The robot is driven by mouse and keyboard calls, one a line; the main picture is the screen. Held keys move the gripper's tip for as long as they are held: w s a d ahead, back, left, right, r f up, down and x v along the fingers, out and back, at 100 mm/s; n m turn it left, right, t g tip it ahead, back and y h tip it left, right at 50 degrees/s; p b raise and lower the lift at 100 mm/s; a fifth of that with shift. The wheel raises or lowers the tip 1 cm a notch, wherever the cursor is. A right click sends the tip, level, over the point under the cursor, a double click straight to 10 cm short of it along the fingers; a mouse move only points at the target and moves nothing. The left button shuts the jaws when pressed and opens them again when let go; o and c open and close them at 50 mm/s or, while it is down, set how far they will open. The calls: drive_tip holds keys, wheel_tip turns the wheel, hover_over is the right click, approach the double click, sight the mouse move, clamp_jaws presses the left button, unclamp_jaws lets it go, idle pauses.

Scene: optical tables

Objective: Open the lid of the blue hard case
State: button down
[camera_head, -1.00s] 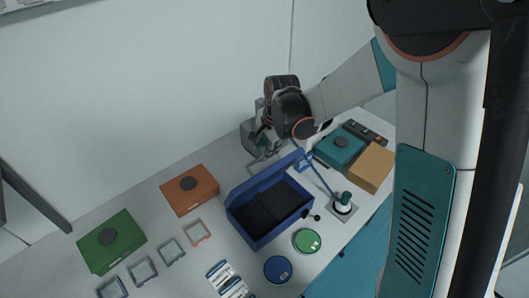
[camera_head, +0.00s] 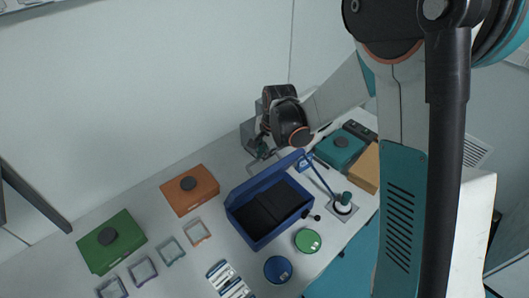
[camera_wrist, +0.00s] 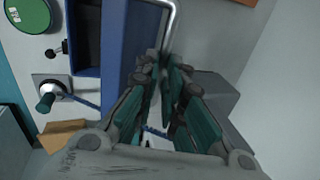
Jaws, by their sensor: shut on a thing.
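The blue hard case (camera_head: 284,233) stands on the table with its lid (camera_head: 264,179) raised at the back edge, so its dark inside shows. In the wrist view the blue lid (camera_wrist: 118,62) stands edge-on beside the dark opening. A bent metal handle (camera_wrist: 172,14) is on the lid's outer side. My gripper (camera_wrist: 163,70) is shut on this handle, with the fingertips around the bar. In the head view my gripper (camera_head: 262,150) is behind the lid, partly hidden by my wrist.
Orange (camera_head: 190,190), green (camera_head: 111,242) and teal (camera_head: 339,147) boxes stand around the case. A stand with a green knob (camera_head: 345,198) is close at its right. Green (camera_head: 307,240) and blue (camera_head: 278,269) discs lie in front. A wall is close behind.

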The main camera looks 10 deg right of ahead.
drive_tip(key=shift+w+a, duration=0.1)
drive_tip(key=w+a+g+h+b, duration=0.1)
drive_tip(key=w+a+b, duration=0.3)
drive_tip(key=w, duration=0.5)
drive_tip(key=shift+a+f+g, duration=0.3)
drive_tip(key=shift+a+g, duration=0.3)
drive_tip(key=shift+a, duration=0.05)
drive_tip(key=c, duration=1.7)
unclamp_jaws()
drive_tip(key=shift+s+r, duration=0.1)
drive_tip(key=shift+s, duration=0.05)
wheel_tip(320, 180, up, 12)
drive_tip(key=shift+d, duration=0.1)
drive_tip(key=shift+s, duration=0.1)
